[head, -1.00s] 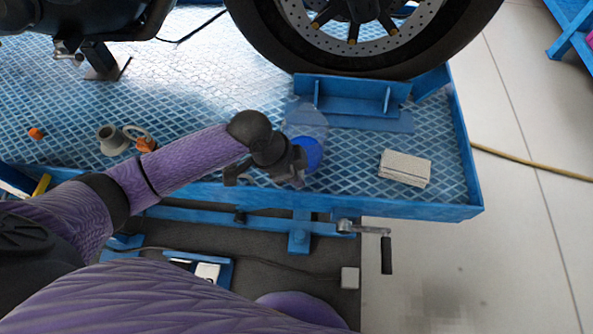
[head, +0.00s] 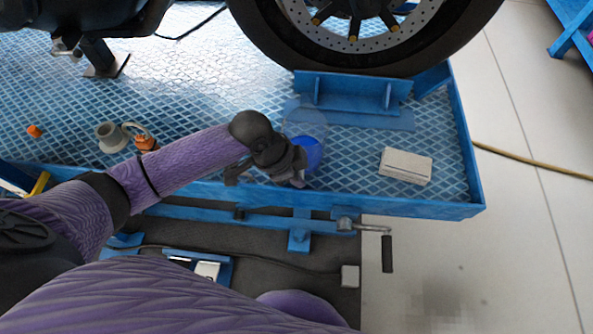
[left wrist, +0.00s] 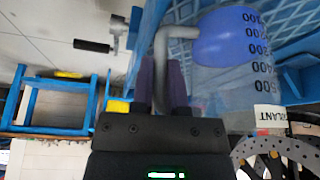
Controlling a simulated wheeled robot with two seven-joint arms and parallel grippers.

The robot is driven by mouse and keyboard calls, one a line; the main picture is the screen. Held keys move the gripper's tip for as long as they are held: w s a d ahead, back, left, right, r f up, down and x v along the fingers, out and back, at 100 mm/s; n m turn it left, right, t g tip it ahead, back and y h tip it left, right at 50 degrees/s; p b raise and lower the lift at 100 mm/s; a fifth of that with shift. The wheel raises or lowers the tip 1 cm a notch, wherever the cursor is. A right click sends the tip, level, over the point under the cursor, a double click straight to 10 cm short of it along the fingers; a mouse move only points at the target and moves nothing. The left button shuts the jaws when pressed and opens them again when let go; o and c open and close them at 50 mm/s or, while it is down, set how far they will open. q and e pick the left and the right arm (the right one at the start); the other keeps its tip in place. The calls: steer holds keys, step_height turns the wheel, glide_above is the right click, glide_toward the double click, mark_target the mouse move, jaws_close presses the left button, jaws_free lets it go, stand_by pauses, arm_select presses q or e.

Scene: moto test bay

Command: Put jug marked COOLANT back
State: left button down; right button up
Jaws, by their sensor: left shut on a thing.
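The clear jug (head: 304,122) has blue liquid in its lower part and is over the front of the blue platform (head: 225,110), before the wheel chock. In the left wrist view the jug (left wrist: 224,88) shows dark volume numbers and a white label ending in "LANT", with the rest of the label not legible. My left gripper (head: 297,172) is shut on its grey handle; the fingers (left wrist: 160,82) also show around it in the left wrist view. Whether the jug's base touches the deck, I cannot tell. My right gripper is out of view.
A motorcycle wheel (head: 400,55) stands behind the chock (head: 350,92). A pale box (head: 405,166) lies right of the jug. A grey cup-like part (head: 110,137) and orange items (head: 145,143) lie left. A crank (head: 386,250) sticks out below the platform edge.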

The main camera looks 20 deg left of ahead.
arm_select(q)
steer(key=c, duration=0.6)
jaws_free()
steer(key=shift+o, duration=0.2)
steer(key=p+v, duration=0.6)
steer(key=v, duration=0.4)
